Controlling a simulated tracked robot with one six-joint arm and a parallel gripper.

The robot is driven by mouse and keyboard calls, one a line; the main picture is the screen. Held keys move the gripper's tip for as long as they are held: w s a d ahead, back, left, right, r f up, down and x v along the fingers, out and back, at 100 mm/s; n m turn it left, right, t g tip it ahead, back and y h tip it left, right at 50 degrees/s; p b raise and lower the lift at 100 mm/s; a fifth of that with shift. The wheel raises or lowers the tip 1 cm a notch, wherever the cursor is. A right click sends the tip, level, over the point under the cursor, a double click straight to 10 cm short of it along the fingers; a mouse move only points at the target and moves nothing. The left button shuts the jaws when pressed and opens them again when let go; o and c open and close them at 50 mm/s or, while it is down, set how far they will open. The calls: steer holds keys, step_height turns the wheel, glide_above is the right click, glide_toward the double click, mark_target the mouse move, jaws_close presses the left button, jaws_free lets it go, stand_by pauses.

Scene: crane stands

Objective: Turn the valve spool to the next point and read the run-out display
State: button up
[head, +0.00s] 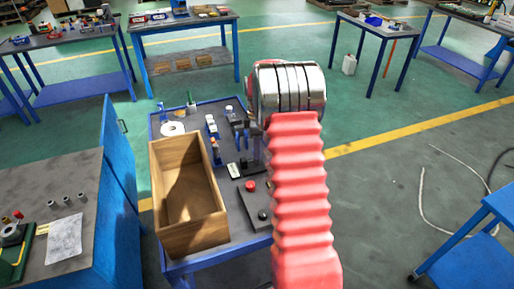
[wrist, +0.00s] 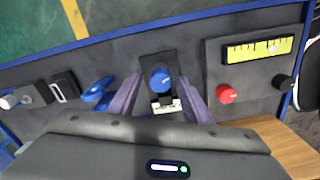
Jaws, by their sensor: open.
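In the wrist view my gripper (wrist: 158,85) is open, its two purple fingers apart on either side of a blue round-topped part (wrist: 160,76). This part stands on a dark plate with a pale metal piece at its near side; I cannot tell whether it is the valve spool. The fingers do not appear to touch it. To the right, a yellow display (wrist: 258,49) with dark scale marks is on a grey panel; its reading is too small to make out. A red button (wrist: 226,93) is below it. In the head view my arm hides part of the bench.
A wooden box (head: 214,228) stands on the left of the blue-rimmed cart (head: 218,249). A blue clamp-like part (wrist: 98,89) and a black block (wrist: 62,88) lie left of the fingers. A black knob (wrist: 283,82) is at the far right.

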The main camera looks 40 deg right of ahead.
steer(key=shift+c, duration=0.7)
steer(key=c, duration=0.9)
